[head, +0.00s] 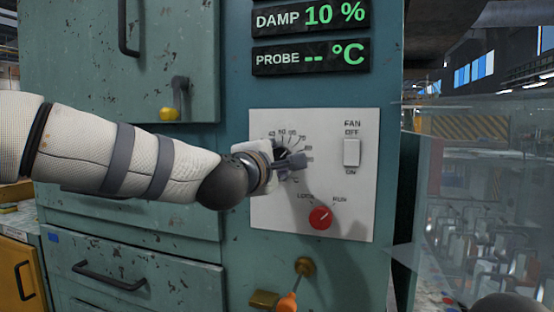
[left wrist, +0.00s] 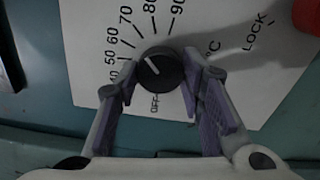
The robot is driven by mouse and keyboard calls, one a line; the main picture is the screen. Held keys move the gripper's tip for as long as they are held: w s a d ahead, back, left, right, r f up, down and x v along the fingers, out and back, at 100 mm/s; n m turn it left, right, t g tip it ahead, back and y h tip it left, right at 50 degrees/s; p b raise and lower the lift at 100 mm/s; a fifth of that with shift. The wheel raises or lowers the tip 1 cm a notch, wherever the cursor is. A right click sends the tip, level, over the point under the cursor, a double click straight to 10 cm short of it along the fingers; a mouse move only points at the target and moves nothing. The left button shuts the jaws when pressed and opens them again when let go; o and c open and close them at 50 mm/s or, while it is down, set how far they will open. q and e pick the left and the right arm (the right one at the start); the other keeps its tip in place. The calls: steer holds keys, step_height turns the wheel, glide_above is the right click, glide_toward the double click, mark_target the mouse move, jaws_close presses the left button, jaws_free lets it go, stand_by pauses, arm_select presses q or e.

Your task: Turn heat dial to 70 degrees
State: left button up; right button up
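The heat dial (left wrist: 160,72) is a round black knob on a white panel (head: 335,220). In the left wrist view its white mark points up and left, toward the 60–70 side of the printed scale. My left gripper (left wrist: 160,82) has one finger on each side of the dial, and the fingertips appear to touch its sides. In the head view the left gripper (head: 293,162) covers most of the dial and part of the scale. My right gripper is not in view.
A red LOCK/RUN knob (head: 321,218) sits below the dial, with a white fan switch (head: 352,152) to its right. A DAMP display (head: 311,17) reads 10 % and a PROBE display (head: 311,57) shows dashes. A brass valve (head: 305,267) is below the panel.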

arm_select(q)
steer(key=shift+o, duration=1.3)
steer(key=v, duration=1.2)
